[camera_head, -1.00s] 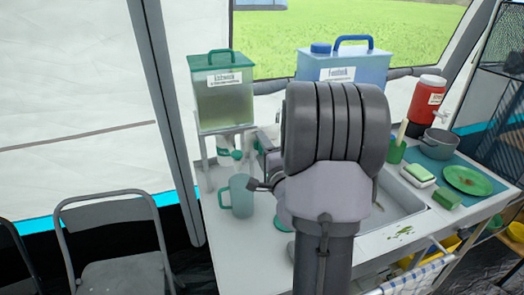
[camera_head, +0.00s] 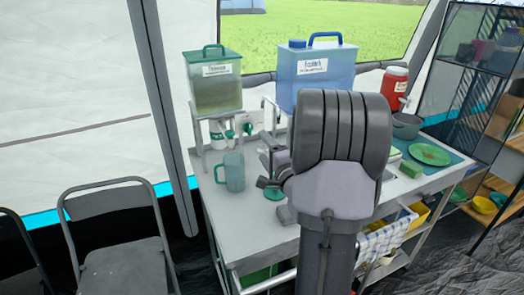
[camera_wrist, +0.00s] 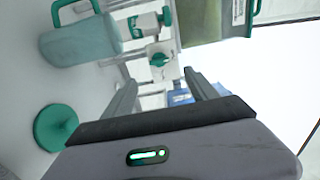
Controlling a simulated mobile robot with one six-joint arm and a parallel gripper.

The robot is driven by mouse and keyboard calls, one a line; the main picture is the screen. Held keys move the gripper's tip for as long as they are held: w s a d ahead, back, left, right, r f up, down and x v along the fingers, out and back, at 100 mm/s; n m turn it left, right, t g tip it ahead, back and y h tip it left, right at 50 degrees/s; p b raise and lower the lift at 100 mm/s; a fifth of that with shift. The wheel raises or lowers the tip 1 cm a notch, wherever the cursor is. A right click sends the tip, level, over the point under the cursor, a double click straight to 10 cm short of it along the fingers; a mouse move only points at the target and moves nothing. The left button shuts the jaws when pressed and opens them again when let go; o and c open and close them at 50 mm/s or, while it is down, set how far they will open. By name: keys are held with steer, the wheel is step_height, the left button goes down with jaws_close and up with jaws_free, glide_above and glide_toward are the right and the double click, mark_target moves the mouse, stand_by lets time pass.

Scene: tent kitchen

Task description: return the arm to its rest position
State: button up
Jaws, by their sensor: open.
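My arm stands in the middle of the head view and hides part of the table. My gripper shows in the wrist view (camera_wrist: 160,90), with its two fingers apart and nothing between them. In the head view the gripper is mostly hidden behind my arm. A teal pitcher (camera_head: 233,171) stands upright on the white table (camera_head: 225,215), left of my arm, and also shows in the wrist view (camera_wrist: 85,40). A round green lid-like disc (camera_wrist: 54,127) lies on the table in the wrist view, apart from the fingers.
A green-lidded tank (camera_head: 214,90) stands on a rack at the back left, a blue tank (camera_head: 315,72) beside it. A red jug (camera_head: 393,86), a grey pot (camera_head: 405,126) and a green plate (camera_head: 430,154) are at the right. A folding chair (camera_head: 118,235) stands left.

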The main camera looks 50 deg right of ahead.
steer(key=shift+w+d+f, duration=0.1)
steer(key=shift+w+d, duration=0.1)
